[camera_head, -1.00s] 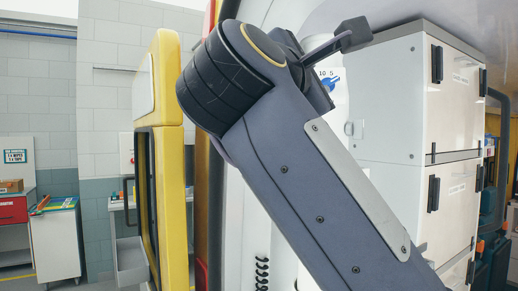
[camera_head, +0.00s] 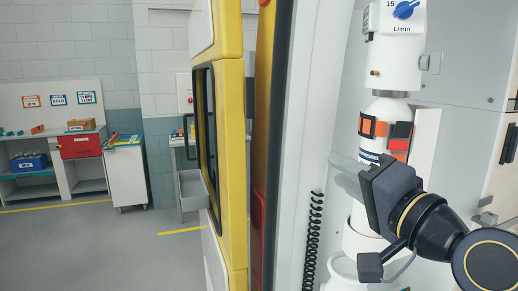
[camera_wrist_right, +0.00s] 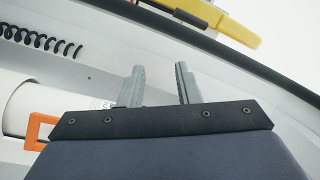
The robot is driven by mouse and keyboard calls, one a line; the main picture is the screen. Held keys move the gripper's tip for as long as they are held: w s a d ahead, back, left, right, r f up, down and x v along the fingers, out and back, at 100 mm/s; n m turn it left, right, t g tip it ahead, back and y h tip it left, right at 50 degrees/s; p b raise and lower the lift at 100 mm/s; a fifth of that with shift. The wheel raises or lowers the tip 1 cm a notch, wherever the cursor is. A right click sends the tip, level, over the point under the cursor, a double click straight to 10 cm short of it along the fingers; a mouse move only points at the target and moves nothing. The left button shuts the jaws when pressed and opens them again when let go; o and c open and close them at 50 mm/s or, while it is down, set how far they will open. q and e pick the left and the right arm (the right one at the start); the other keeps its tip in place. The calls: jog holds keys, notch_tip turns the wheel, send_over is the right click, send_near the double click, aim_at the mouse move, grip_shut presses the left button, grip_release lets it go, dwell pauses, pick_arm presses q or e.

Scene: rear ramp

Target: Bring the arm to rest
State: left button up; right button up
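My right gripper (camera_head: 348,174) is at the lower right of the head view, at the end of my dark arm. It points left, in front of a white cylinder (camera_head: 393,107) with orange and black straps. In the right wrist view my right gripper (camera_wrist_right: 159,86) shows two grey fingers standing apart with nothing between them. I cannot tell whether the fingers touch anything in the head view. My left gripper is in neither view.
A yellow-framed door (camera_head: 229,150) stands open left of the vehicle's opening. A black coiled cord (camera_head: 313,240) hangs beside the white wall. White cabinets are at the right. A workbench with a red drawer box (camera_head: 80,145) is far left, with open grey floor before it.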

jog(key=s+d+f+n+g+h, duration=0.1)
jog(key=s+f+g, duration=0.3)
jog(key=f, duration=0.8)
jog(key=s+d+f+n+g+h, duration=0.2)
jog(key=s+f, duration=0.6)
jog(key=f, duration=0.4)
jog(key=s+d+f+n+g+h, duration=0.1)
jog(key=s+d+f+g, duration=0.3)
jog(key=f, duration=0.8)
jog(key=shift+s+d+f+n+g+h, duration=0.2)
jog(key=shift+s+n+g+h, duration=0.1)
jog(key=shift+s+n+g, duration=0.65)
jog(key=shift+s, duration=0.1)
jog(key=shift+r, duration=0.45)
